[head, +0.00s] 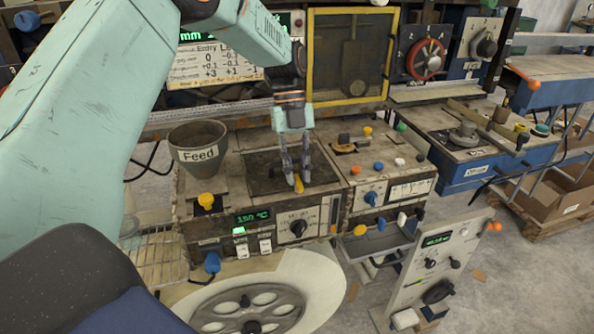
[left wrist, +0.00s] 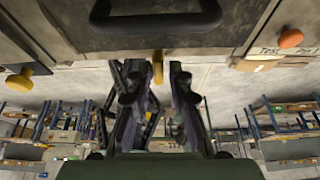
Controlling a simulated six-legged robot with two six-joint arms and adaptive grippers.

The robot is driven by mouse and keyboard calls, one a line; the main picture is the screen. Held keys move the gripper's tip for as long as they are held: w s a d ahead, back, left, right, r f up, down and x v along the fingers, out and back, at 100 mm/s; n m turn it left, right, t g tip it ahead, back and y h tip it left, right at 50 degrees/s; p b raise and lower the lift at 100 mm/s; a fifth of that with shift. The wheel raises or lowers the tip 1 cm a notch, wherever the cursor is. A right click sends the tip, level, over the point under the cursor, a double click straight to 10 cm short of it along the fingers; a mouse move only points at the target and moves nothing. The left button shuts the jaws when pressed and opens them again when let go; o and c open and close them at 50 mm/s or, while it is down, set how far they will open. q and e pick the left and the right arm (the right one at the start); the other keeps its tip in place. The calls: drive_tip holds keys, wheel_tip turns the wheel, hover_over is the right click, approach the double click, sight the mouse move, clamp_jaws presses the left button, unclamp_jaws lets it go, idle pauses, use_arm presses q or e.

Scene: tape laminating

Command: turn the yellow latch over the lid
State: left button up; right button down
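The yellow latch (head: 298,185) is a small piece at the front edge of the dark lid (head: 262,182) on the worn machine. In the left wrist view the latch (left wrist: 157,57) shows between and beyond my fingertips, in front of the lid's black handle (left wrist: 155,22). My left gripper (head: 296,182) points down at the latch, with its fingers apart on either side of it. The left wrist view also shows the gripper (left wrist: 154,76) open, with a clear gap between the fingers. Contact with the latch cannot be told. My right gripper is not in view.
A grey Feed funnel (head: 198,146) stands left of the lid, with a yellow knob (head: 206,200) in front. Orange, white and blue knobs sit to the right, including an orange one (head: 355,170). A large wheel (head: 248,310) is below. A yellow-framed panel (head: 350,55) stands behind.

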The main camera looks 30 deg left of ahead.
use_arm(q)
drive_tip(key=shift+o, duration=1.1)
drive_tip(key=shift+s+f, duration=0.1)
drive_tip(key=shift+f, duration=0.05)
drive_tip(key=v, duration=0.7)
drive_tip(key=shift+r, duration=0.25)
drive_tip(key=shift+f, duration=0.1)
